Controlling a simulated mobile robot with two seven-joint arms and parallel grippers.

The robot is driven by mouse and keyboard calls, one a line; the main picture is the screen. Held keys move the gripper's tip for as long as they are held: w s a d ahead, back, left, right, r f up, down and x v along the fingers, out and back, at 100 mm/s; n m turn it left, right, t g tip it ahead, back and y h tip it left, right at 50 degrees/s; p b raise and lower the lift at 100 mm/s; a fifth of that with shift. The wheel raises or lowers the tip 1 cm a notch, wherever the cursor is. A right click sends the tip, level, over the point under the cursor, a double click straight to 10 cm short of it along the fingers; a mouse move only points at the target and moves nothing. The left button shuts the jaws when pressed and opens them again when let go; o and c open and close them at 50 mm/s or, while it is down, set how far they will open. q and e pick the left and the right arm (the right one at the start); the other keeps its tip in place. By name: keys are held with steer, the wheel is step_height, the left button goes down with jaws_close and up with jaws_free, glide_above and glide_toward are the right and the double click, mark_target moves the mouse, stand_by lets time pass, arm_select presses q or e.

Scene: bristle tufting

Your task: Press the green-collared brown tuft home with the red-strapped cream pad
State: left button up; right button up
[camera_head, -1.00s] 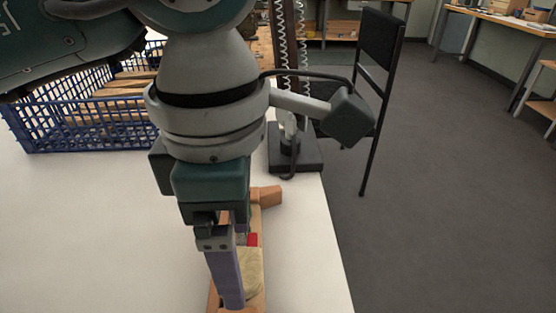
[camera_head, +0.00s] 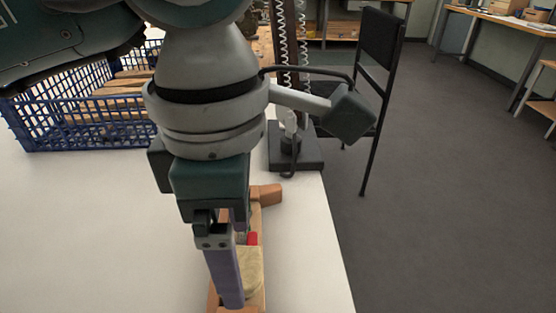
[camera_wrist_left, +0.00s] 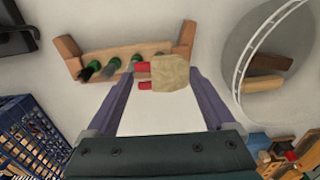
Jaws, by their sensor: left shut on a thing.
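The cream pad (camera_wrist_left: 170,72) with its red strap (camera_wrist_left: 145,85) is between my left gripper's fingertips (camera_wrist_left: 160,72). In the head view the pad (camera_head: 250,270) shows just right of a purple finger of my left gripper (camera_head: 228,280), with a bit of red strap (camera_head: 252,238) above it. In the left wrist view the pad is over the right part of a wooden holder (camera_wrist_left: 125,52). Several tufts with green collars (camera_wrist_left: 91,70) show at the holder, left of the pad. I cannot tell which is the brown one, or whether the pad touches one. My right gripper is out of view.
A blue crate (camera_head: 85,128) with wooden pieces stands at the back left. A stand with a dark base (camera_head: 295,160) is near the table's right edge. A round tray (camera_wrist_left: 262,102) holds wooden pieces. The white table (camera_head: 90,230) is clear at left.

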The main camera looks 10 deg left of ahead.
arm_select(q)
steer(key=shift+f+b, duration=0.6)
steer(key=shift+f, duration=0.05)
stand_by(0.7)
steer(key=shift+r+p, duration=0.45)
steer(key=shift+r, duration=0.3)
stand_by(0.9)
steer(key=shift+r+p, duration=1.75)
steer(key=shift+r, duration=0.7)
